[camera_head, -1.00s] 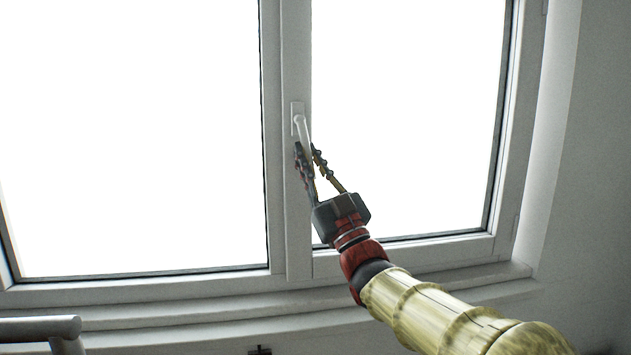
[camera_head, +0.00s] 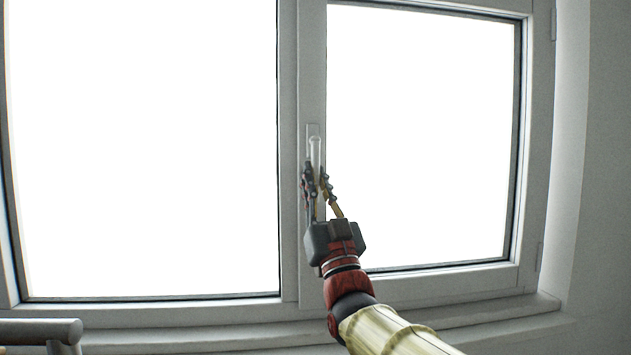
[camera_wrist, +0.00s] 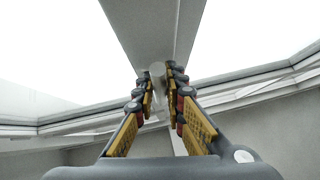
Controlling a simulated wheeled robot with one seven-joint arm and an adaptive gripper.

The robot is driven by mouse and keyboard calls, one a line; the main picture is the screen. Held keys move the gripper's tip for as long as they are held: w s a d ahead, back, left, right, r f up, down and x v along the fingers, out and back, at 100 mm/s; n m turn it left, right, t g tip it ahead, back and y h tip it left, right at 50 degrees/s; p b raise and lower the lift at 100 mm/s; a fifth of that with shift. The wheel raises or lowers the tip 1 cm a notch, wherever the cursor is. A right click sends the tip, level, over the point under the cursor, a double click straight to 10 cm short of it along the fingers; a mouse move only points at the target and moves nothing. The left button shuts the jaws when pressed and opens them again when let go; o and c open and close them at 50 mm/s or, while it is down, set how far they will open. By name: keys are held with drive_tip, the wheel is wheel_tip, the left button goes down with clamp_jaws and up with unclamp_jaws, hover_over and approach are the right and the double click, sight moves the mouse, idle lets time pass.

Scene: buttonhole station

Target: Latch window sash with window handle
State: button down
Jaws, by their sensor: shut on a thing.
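The white window handle (camera_head: 315,150) sits on its plate on the upright frame in the middle of the window. The handle points straight down in the head view. My gripper (camera_head: 317,175) is shut on the lower part of the handle, with one finger on each side. In the wrist view the pale handle (camera_wrist: 157,72) shows between the fingertips of my gripper (camera_wrist: 162,85). The right-hand window sash (camera_head: 313,240) looks flush with the frame. The handle's lower end is partly hidden by the fingers.
The window sill (camera_head: 480,318) runs below the window. A grey rail (camera_head: 40,330) stands at the lower left. A grey wall (camera_head: 605,180) is at the right. Hinges (camera_head: 540,257) show on the sash's right side. The space in front of the panes is clear.

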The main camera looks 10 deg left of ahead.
drive_tip(key=c, duration=1.8)
unclamp_jaws()
drive_tip(key=v, duration=1.2)
